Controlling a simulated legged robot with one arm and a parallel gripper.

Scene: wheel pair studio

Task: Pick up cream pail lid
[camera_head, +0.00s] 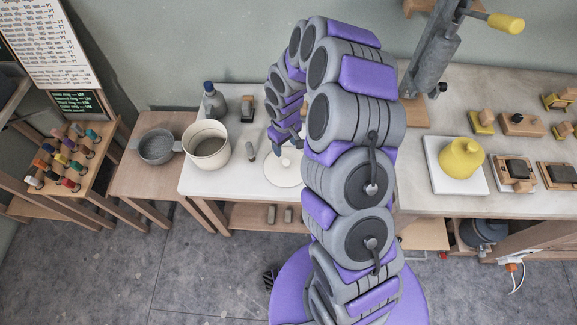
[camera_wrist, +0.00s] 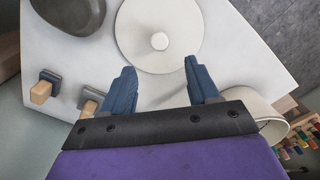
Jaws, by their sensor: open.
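The cream pail lid is a flat round disc (camera_wrist: 135,35) with a small round knob (camera_wrist: 160,41) at its centre. It lies on the white table, and part of it shows below my gripper in the head view (camera_head: 278,178). My gripper (camera_wrist: 159,74) is open and empty, its two blue fingers apart near the lid's edge, with the knob beyond the gap between them. In the head view my arm hides part of the lid and most of the gripper (camera_head: 288,140). The cream pail (camera_head: 207,148) stands open at the table's left end.
A grey bottle with a blue cap (camera_head: 214,102) stands behind the pail. A grey pan (camera_head: 156,147) sits on the lower wooden table to the left. Two wooden-handled tools (camera_wrist: 42,90) and a dark grey rounded object (camera_wrist: 68,13) lie left of the lid in the wrist view.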

